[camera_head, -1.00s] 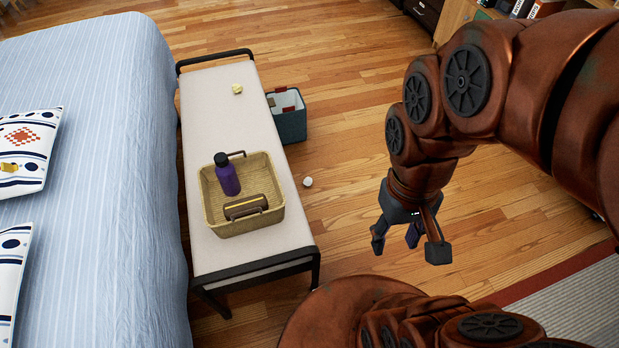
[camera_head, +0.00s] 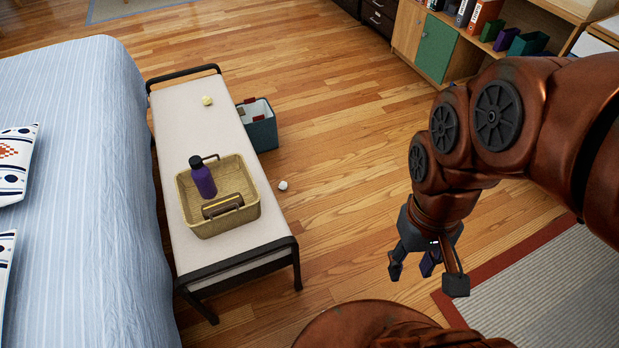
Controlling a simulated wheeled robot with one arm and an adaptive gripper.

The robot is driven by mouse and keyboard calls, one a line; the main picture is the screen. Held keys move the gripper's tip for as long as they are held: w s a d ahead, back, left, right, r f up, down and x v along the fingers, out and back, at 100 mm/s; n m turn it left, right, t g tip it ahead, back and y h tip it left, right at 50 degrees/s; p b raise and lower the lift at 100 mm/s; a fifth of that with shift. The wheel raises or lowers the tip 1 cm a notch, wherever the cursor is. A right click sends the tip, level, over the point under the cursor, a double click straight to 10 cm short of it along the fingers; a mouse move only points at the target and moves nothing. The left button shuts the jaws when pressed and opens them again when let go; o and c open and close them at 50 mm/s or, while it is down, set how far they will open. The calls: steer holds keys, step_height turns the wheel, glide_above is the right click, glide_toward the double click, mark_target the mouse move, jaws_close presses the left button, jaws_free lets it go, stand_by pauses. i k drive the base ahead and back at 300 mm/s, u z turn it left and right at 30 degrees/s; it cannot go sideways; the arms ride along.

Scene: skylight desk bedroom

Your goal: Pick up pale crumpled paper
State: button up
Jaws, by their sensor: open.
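A small white crumpled ball, like paper (camera_head: 283,185), lies on the wood floor to the right of the bench. A small pale yellow crumpled ball (camera_head: 207,100) lies on the far part of the bench top. I cannot tell for sure which is the pale crumpled paper. My gripper (camera_head: 426,272) hangs open and empty above the floor, pointing down. It is to the right of the bench and of both balls, well apart from them.
The bench (camera_head: 186,128) stands beside the bed (camera_head: 85,190). It holds a woven basket (camera_head: 185,210) with a purple bottle (camera_head: 203,178). A dark bin (camera_head: 263,134) stands at its right side. A bookcase (camera_head: 437,48) is at the back. Floor between bench and gripper is clear.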

mark_target(284, 184)
steer(key=z, duration=0.75)
steer(key=i, duration=3.25)
steer(key=u, duration=4.4)
